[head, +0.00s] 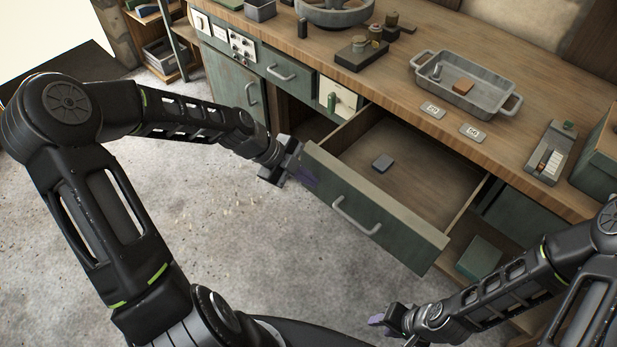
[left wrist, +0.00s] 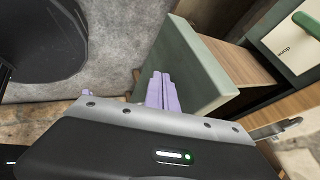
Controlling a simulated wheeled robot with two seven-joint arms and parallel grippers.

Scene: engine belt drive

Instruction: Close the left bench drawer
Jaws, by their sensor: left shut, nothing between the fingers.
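The open bench drawer (head: 365,205) has a green front with a grey bar handle (head: 355,217) and sticks well out from the bench. My left gripper (head: 303,173) is shut and empty at the left end of the drawer front. In the left wrist view its purple fingers (left wrist: 160,90) are together close against the green drawer front (left wrist: 195,70); I cannot tell whether they touch. My right gripper (head: 376,320) is at the bottom, in front of the drawer and apart from it; its finger opening is too small to tell.
A grey metal tray (head: 455,95) with small parts stands on the benchtop (head: 420,115). Another green drawer (head: 287,73) to the left is shut. A green box (head: 478,258) sits on a low shelf. The concrete floor (head: 245,270) before the drawer is clear.

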